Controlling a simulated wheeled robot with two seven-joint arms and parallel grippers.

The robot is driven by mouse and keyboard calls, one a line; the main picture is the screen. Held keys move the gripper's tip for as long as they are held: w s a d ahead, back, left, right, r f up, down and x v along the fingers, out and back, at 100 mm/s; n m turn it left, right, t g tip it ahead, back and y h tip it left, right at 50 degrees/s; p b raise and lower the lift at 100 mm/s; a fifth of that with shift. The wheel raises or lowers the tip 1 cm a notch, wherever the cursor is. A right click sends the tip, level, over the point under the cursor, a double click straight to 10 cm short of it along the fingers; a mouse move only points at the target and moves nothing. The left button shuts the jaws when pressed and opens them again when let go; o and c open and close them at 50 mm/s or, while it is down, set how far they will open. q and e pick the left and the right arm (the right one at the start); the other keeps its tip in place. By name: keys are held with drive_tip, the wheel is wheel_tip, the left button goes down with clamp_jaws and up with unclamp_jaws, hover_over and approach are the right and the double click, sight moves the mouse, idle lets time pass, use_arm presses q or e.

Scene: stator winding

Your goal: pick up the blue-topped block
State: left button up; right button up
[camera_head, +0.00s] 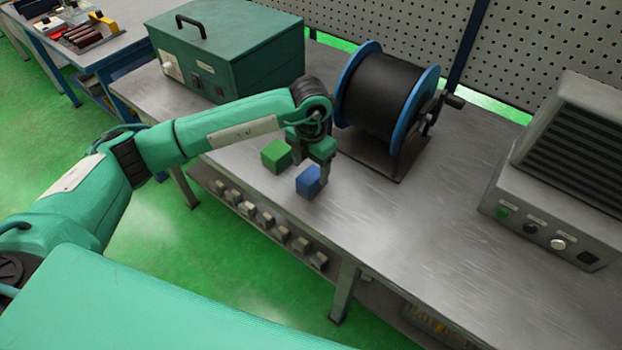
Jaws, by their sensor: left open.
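A blue-topped block (308,181) stands on the metal bench top near its front edge. A green block (276,156) stands to its left and a little farther back. My left gripper (312,160) points down over the bench, right at the blue-topped block, with its fingers open. One finger shows behind and to the right of the blue-topped block; the other is near the green block. I cannot tell whether the fingers touch either block. My right gripper is out of view.
A green toolbox (230,55) stands behind my left arm. A cable spool (385,95) with blue flanges stands behind the gripper. A grey control box (555,215) with buttons is at the right. The bench top (400,230) between spool, control box and front edge is clear.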

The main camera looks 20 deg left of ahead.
sight(312, 174)
use_arm(q)
drive_tip(key=f, duration=0.1)
drive_tip(key=f+p, duration=0.1)
drive_tip(key=f, duration=0.1)
drive_tip(key=f+p, duration=0.1)
drive_tip(key=shift+w+f, duration=0.15)
drive_tip(key=shift+w, duration=0.15)
drive_tip(key=shift+f, duration=0.5)
drive_tip(key=c, duration=1.2)
drive_tip(key=shift+c, duration=0.2)
drive_tip(key=shift+r, duration=0.15)
